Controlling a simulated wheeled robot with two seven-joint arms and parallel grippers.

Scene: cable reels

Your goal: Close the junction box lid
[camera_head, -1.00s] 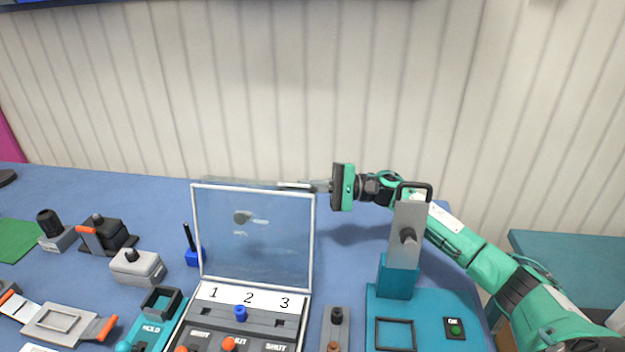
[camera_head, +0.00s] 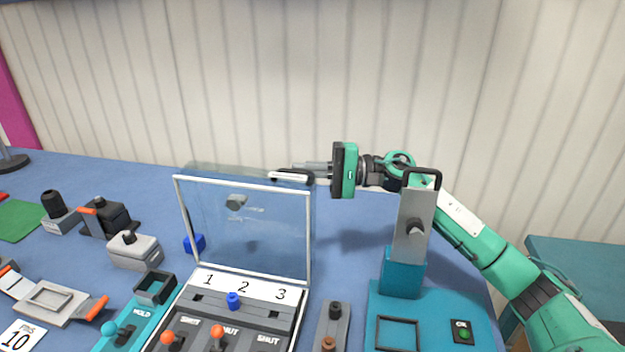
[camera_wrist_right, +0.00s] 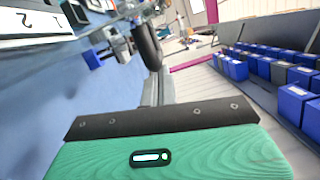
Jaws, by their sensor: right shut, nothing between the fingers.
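The junction box (camera_head: 222,322) stands on the blue table, with slots numbered 1, 2 and 3 and several orange-knobbed switches on its front. Its clear lid (camera_head: 246,232) with a white frame stands open, roughly upright, hinged at the back of the numbered panel. My right gripper (camera_head: 287,174) is shut and empty, with its fingers at the top edge of the lid near its right corner, behind or over it; I cannot tell if they touch. In the right wrist view the dark fingers (camera_wrist_right: 147,45) show close together. My left gripper is not in view.
A teal station with an upright grey plate and black handle (camera_head: 412,225) stands right of the box, below my right arm. A grey strip with knobs (camera_head: 332,325) lies between them. Grey connectors (camera_head: 134,250) and a teal HOLD fixture (camera_head: 138,318) are at left.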

